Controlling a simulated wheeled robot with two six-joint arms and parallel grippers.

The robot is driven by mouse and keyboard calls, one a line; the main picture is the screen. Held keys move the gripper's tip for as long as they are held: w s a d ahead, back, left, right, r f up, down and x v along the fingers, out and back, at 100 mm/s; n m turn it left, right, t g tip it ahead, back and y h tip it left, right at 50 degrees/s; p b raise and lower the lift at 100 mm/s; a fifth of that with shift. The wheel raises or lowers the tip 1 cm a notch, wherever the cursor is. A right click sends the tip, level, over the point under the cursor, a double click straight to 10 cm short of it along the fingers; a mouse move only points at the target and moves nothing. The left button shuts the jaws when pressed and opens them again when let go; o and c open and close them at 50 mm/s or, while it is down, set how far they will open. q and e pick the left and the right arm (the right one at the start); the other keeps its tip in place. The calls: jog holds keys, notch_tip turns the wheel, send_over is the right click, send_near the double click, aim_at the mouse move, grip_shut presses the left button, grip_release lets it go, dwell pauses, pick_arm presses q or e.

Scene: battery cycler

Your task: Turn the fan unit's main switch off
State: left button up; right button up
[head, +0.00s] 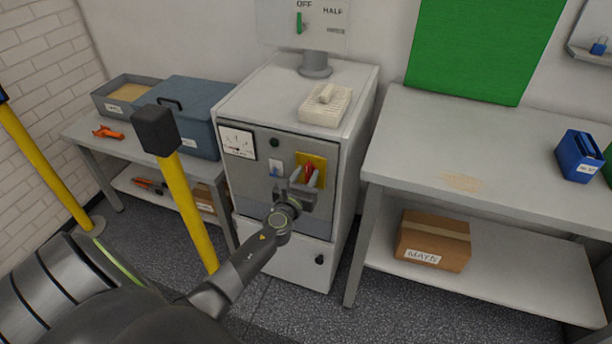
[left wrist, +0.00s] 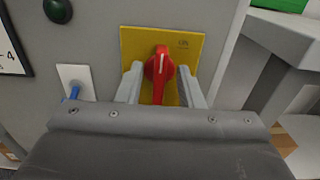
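The red rotary switch (head: 308,170) sits on a yellow plate (head: 318,160) on the grey front panel of the cabinet (head: 262,185). In the left wrist view the red handle (left wrist: 159,72) stands upright, with a white mark at its top, on the yellow plate (left wrist: 192,45). My left gripper (head: 304,178) is at the panel with its two pale fingers apart, one on each side of the handle. In the left wrist view small gaps show between the fingers (left wrist: 162,85) and the handle. The handle's lower end is hidden by the gripper body. My right gripper is not in view.
Left of the plate are a blue toggle (left wrist: 73,92), a dark green round button (left wrist: 58,10) and a dial gauge (head: 238,143). A yellow post (head: 188,205) stands left of my left arm. A workbench (head: 470,150) stands to the right, with a carton (head: 433,240) below.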

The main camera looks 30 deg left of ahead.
pick_arm(q)
jog(key=shift+w, duration=0.25)
grip_shut()
